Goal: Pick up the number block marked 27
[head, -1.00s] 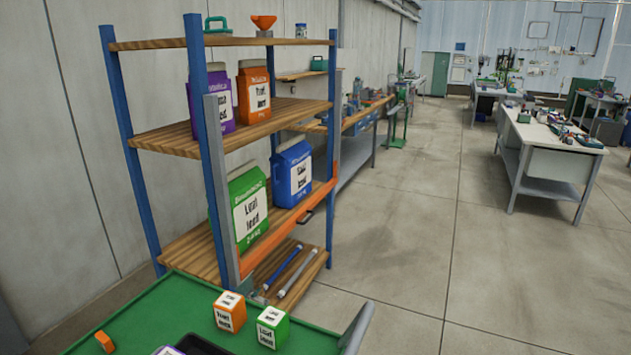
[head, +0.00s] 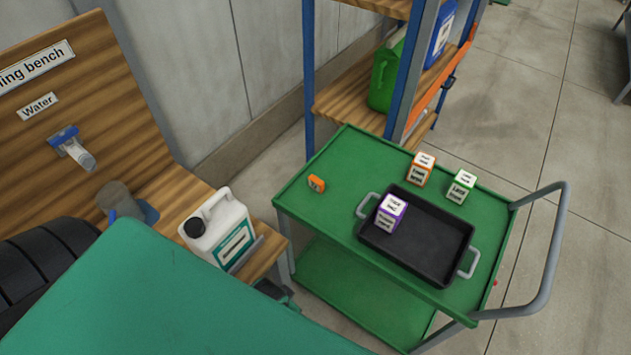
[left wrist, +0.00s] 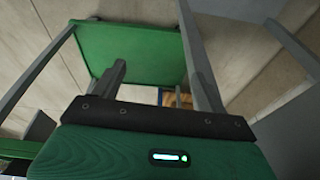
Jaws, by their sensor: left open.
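A small orange block (head: 316,183) lies by itself on the left part of the green cart top (head: 325,160) in the head view. It has a dark mark on its face, too small to read for certain. My left gripper (left wrist: 157,70) shows in the left wrist view with its two dark fingers apart and nothing between them. A green panel lies beyond the fingers there. The orange block cannot be made out in that view. My left gripper's fingers do not show in the head view. My right gripper is in neither view.
On the cart, a black tray (head: 420,262) holds a purple-and-white cube (head: 391,213). An orange-and-white cube (head: 421,170) and a green-and-white cube (head: 461,187) stand behind it. A white jug (head: 222,232) stands on the wooden bench at left. A blue-post shelf (head: 309,75) stands behind the cart.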

